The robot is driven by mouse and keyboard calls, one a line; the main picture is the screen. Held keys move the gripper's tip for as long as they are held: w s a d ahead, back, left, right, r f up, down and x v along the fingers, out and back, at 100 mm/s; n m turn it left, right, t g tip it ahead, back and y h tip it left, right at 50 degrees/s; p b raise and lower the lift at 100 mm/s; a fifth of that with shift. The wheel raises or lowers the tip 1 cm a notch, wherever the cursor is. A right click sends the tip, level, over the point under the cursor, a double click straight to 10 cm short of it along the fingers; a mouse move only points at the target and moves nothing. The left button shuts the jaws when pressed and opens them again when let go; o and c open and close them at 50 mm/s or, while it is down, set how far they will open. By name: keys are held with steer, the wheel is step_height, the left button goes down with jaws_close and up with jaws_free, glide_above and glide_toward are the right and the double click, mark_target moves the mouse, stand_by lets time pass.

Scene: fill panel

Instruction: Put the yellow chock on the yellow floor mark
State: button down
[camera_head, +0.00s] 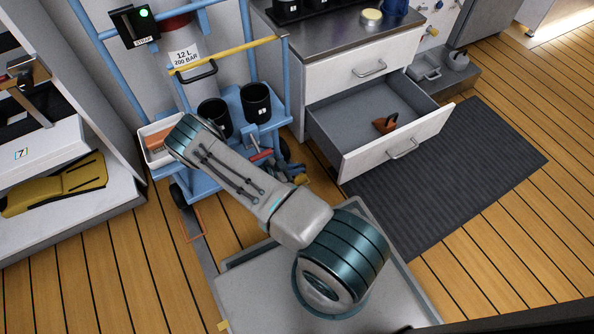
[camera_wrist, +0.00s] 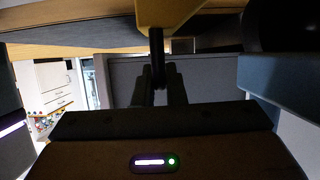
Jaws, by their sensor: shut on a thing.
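In the wrist view the dark fingers of my gripper (camera_wrist: 158,72) are shut on the yellow chock (camera_wrist: 172,13), which shows only in part at the top edge. My arm hides most of that area, and my gripper cannot be made out clearly there. A thin orange-yellow outline (camera_head: 195,238) lies on the floor left of my arm and may be the floor mark.
A blue cart (camera_head: 272,122) with black cups and a cylinder stands behind my arm. An open drawer (camera_head: 345,135) holds a brown item. A dark mat (camera_head: 455,175) lies to the right.

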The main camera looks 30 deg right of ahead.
steer(key=c, duration=1.5)
jaws_free()
steer(key=shift+r, duration=0.1)
steer(key=p+v, duration=0.3)
steer(key=v, duration=0.9)
steer(key=shift+p, duration=0.4)
steer(key=shift+a, duration=0.1)
